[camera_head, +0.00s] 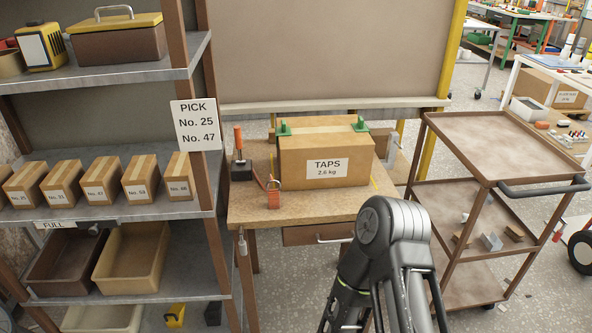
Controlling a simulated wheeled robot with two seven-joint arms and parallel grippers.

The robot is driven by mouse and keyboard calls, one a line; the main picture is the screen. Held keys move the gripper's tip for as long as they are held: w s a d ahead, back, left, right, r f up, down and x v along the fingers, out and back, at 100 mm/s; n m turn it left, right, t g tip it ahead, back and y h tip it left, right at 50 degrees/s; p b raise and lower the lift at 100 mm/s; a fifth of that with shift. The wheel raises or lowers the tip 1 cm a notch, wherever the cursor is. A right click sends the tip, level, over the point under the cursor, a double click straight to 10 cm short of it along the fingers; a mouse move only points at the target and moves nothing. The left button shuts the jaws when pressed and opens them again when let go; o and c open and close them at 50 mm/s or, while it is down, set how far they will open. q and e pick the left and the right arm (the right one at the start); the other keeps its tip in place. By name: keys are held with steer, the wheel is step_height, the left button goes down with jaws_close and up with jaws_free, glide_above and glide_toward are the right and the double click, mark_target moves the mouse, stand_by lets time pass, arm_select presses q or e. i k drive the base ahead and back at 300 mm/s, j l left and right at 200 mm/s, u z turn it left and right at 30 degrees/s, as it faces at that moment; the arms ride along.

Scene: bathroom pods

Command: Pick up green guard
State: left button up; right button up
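Two green guards sit on the top edges of a brown cardboard box (300,170) labelled TAPS 2.6 kg. One green guard (284,129) is at the left end of the box top, and the other green guard (360,125) is toward its right end. The box stands on a wooden workbench (250,208). One of my arms, dark grey, rises from the bottom in front of the bench's right side, apart from the guards in the picture. No gripper fingers show on it. My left arm does not show.
On the bench left of the box are a dark block with an orange handle (239,150) and an orange padlock-like item (273,195). A metal shelf (130,217) with small boxes and bins stands left. A brown trolley (500,145) with an empty top stands right.

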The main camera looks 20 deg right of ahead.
mark_target(284, 131)
steer(key=i+l+u, duration=0.15)
steer(key=l+u, duration=0.25)
steer(key=l, duration=0.4)
steer(key=l+u, duration=0.35)
steer(key=l, duration=0.45)
